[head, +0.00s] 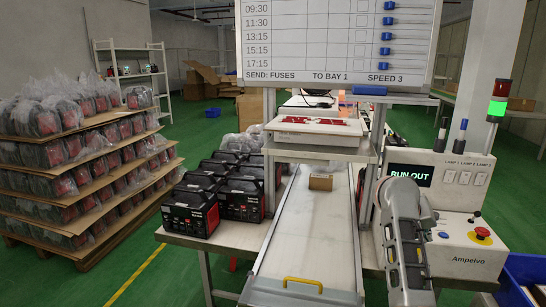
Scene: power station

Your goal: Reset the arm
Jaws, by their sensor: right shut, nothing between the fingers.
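My right gripper (411,258) is at the lower right, in front of the left side of the white control box marked Ampelvo (470,262). It is shut and empty; its tips are hard to make out. Whether it touches the box I cannot tell. The box has a screen reading RUN OUT (409,175), a red button on a yellow base (482,233), a small dark lever (475,216) and several lamp switches (465,178). A stack light (498,99) beside it shows green. My left gripper is not in view.
A sloping chute (310,230) with a small brown box (320,182) runs beside the control box. Black-and-red power units (192,208) stand on the table to its left. A loaded pallet (80,165) stands at left, a blue bin (525,275) at lower right. A whiteboard (335,40) hangs above.

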